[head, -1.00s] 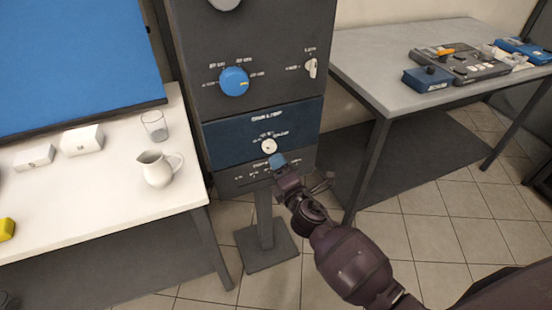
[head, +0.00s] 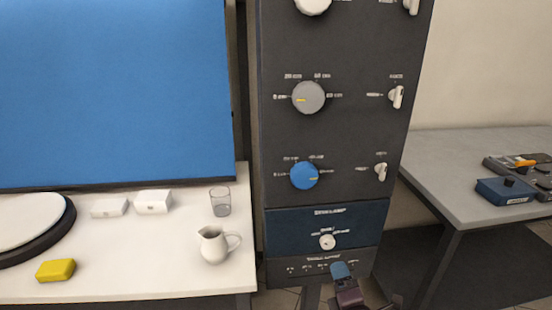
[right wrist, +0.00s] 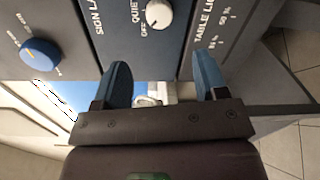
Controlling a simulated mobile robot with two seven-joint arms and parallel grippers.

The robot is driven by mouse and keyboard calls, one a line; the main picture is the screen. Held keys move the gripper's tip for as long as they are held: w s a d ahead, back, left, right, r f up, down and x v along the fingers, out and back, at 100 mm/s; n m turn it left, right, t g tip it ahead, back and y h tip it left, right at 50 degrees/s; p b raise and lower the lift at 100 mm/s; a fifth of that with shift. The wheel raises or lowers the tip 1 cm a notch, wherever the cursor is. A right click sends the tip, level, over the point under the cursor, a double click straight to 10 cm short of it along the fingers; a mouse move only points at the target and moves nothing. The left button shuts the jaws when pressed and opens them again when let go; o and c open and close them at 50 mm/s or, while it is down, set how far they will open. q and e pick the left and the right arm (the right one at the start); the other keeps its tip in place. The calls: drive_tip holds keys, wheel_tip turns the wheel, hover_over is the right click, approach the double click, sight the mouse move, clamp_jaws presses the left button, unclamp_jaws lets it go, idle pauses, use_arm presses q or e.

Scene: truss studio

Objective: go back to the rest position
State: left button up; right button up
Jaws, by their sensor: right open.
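My right gripper (head: 341,271) shows at the bottom of the head view, in front of the lowest strip of the dark control panel (head: 335,130). In the right wrist view its two blue fingers (right wrist: 164,80) stand apart with nothing held between them. The white knob (head: 327,242) on the blue sign-lamp band (head: 290,228) is just above the gripper in the head view; the knob also shows in the wrist view (right wrist: 158,14). The blue knob (head: 304,175) sits higher on the panel. My left gripper is in neither view.
A white table at left holds a white jug (head: 214,246), a glass (head: 220,203), white boxes (head: 153,202) and a yellow block (head: 55,270). A grey table (head: 465,170) with a blue box (head: 505,190) stands at right. Floor shows between panel and grey table.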

drive_tip(key=s+d+f+m+g, duration=0.2)
drive_tip(key=s+m, duration=0.4)
drive_tip(key=s, duration=0.3)
drive_tip(key=s+d+f+m+g+p, duration=0.1)
drive_tip(key=s+d+f+m+g, duration=0.1)
drive_tip(key=s+m, duration=0.5)
drive_tip(key=s+d+f+m+g+p, duration=0.1)
drive_tip(key=s+f+m, duration=0.4)
drive_tip(key=s, duration=0.6)
drive_tip(key=shift+d+m+g, duration=0.7)
drive_tip(key=shift+d+m, duration=0.3)
drive_tip(key=shift+d, duration=0.15)
